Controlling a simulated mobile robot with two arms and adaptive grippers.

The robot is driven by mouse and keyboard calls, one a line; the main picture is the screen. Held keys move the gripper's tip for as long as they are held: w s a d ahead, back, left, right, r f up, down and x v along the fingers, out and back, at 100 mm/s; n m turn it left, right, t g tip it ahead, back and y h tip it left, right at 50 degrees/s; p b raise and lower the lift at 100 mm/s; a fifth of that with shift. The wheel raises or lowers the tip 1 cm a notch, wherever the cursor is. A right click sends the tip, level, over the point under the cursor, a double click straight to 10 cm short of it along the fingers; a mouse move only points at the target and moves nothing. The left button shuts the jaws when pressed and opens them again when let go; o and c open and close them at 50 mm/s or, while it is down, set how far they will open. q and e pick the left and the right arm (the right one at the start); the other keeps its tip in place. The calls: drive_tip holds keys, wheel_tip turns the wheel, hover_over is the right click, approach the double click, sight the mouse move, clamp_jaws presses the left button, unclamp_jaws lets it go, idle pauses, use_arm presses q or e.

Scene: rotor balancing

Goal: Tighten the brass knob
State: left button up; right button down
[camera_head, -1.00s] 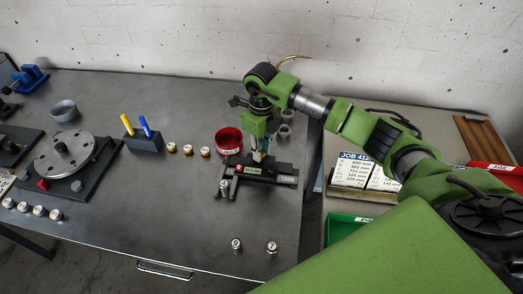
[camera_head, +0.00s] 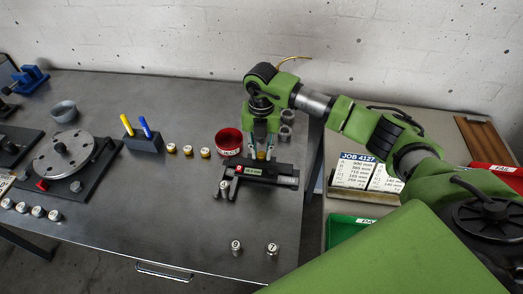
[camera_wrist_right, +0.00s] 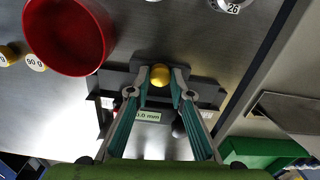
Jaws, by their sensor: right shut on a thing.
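The brass knob (camera_wrist_right: 160,75) shows in the right wrist view as a round golden ball at the black slide fixture (camera_wrist_right: 208,91). My right gripper (camera_wrist_right: 160,84) has its two fingertips on either side of the knob and is shut on it. The fixture carries a small green readout (camera_wrist_right: 147,116) ending in "0 mm", partly covered by a finger. My left gripper is not in view.
A red bowl (camera_head: 228,142) stands close left of the fixture. Brass-topped weights (camera_head: 188,150), a pen block (camera_head: 143,143) and a round disc rotor (camera_head: 62,155) lie farther left. Two numbered weights (camera_head: 236,247) stand in front. Grey rings (camera_head: 287,118) are behind. The table's middle front is clear.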

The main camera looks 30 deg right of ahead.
drive_tip(key=m, duration=0.6)
drive_tip(key=shift+w+r+m+p, duration=0.1)
drive_tip(key=shift+m+p, duration=0.2)
drive_tip(key=shift+p, duration=0.1)
drive_tip(key=m+p, duration=0.1)
drive_tip(key=m, duration=0.4)
drive_tip(key=m+p, duration=0.2)
drive_tip(key=m, duration=0.3)
drive_tip(key=shift+w+r+m, duration=0.1)
drive_tip(key=shift+m, duration=0.3)
drive_tip(key=shift+d+m+p, duration=0.1)
drive_tip(key=shift+m+p, duration=0.85)
drive_tip(key=shift+m, duration=0.95)
drive_tip(key=c, duration=1.8)
unclamp_jaws()
